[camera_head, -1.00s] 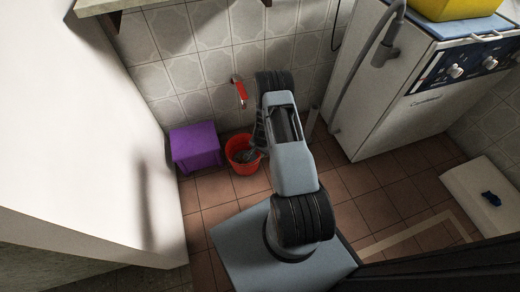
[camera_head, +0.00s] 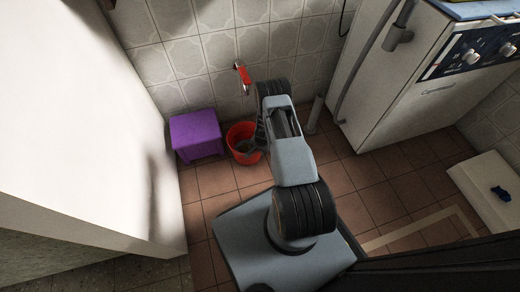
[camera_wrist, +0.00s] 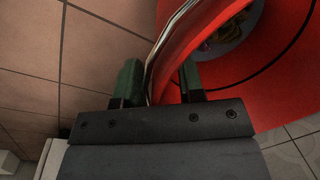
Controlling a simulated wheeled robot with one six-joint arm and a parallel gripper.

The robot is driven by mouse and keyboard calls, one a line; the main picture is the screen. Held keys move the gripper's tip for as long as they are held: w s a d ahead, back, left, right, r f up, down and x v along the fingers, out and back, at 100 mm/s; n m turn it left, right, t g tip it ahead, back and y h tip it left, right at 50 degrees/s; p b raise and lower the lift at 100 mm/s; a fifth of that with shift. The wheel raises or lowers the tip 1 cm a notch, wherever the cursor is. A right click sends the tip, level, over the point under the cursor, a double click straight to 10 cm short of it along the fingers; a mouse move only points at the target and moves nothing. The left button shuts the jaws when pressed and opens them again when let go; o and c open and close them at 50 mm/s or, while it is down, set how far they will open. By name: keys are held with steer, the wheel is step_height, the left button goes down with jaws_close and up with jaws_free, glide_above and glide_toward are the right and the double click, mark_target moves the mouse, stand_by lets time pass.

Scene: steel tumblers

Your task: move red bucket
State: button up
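The red bucket (camera_head: 236,134) stands on the tiled floor beside the purple stool, with something grey inside. My gripper (camera_head: 258,140) is at the bucket's right side, its fingers largely hidden by my arm. In the wrist view, the bucket (camera_wrist: 285,90) fills the upper right, with a thin metal handle wire running along its edge. My gripper's two green fingers (camera_wrist: 160,82) are apart, with the bucket's edge and the wire between them. A gap shows between the fingers, and I see no clear grip on the edge.
A purple stool (camera_head: 197,136) stands left of the bucket against the tiled wall. A red-handled wall fitting (camera_head: 243,75) is above. A white stove (camera_head: 410,90) stands on the right, and a white cabinet (camera_head: 70,120) fills the left.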

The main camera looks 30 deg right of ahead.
jaws_close()
steer(key=shift+s, duration=0.1)
stand_by(1.3)
